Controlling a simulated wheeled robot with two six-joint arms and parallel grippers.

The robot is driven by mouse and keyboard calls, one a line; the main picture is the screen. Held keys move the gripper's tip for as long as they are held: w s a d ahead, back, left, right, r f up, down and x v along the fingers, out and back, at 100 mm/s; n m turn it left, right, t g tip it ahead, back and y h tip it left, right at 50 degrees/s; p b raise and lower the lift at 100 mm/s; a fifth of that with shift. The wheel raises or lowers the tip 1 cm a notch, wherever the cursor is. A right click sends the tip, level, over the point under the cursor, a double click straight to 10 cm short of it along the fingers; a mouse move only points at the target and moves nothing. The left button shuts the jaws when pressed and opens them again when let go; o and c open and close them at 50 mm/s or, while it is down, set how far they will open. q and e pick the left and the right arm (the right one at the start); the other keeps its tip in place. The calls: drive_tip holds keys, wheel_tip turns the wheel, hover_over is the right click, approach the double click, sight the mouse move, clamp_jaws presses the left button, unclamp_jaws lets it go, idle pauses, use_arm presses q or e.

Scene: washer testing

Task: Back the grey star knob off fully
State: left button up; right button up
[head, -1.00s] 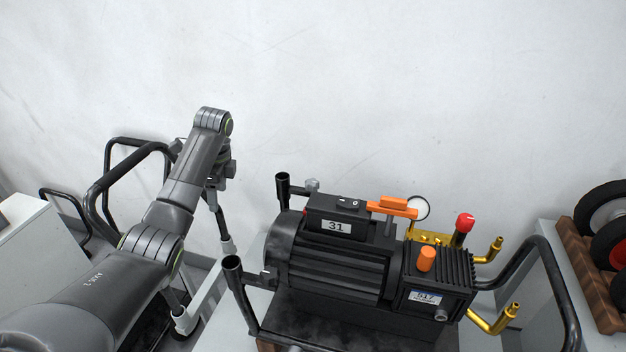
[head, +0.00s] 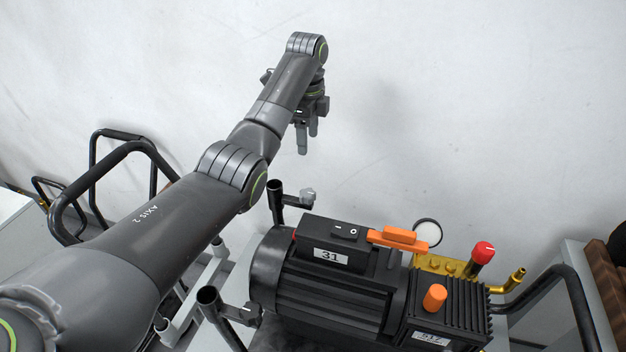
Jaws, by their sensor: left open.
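The grey star knob (head: 308,195) sits beside the top of a short black upright post (head: 276,203), at the back left of the black pump motor (head: 325,295). My left gripper (head: 307,142) is above the knob and apart from it, with its fingers pointing down. It is open and nothing shows between the fingers. My right gripper is out of view.
An orange lever (head: 398,239), a round gauge (head: 428,232), a red knob (head: 483,252), an orange cap (head: 435,297) and brass fittings (head: 450,266) stand on the right of the motor. A second post (head: 209,299) stands at the front left. Bare wall lies behind.

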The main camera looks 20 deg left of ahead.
use_arm(q)
drive_tip(key=b, duration=0.3)
hover_over(308, 193)
wheel_tip(308, 193, down, 11)
drive_tip(key=shift+f, duration=0.15)
wheel_tip(308, 193, down, 4)
drive_tip(key=shift+f, duration=0.1)
drive_tip(key=shift+w+f+p, duration=0.1)
drive_tip(key=shift+f+p, duration=0.2)
drive_tip(key=shift+f, duration=0.4)
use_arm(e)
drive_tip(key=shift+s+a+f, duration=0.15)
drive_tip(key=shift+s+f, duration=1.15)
use_arm(q)
drive_tip(key=shift+c, duration=0.4)
drive_tip(key=c, duration=0.9)
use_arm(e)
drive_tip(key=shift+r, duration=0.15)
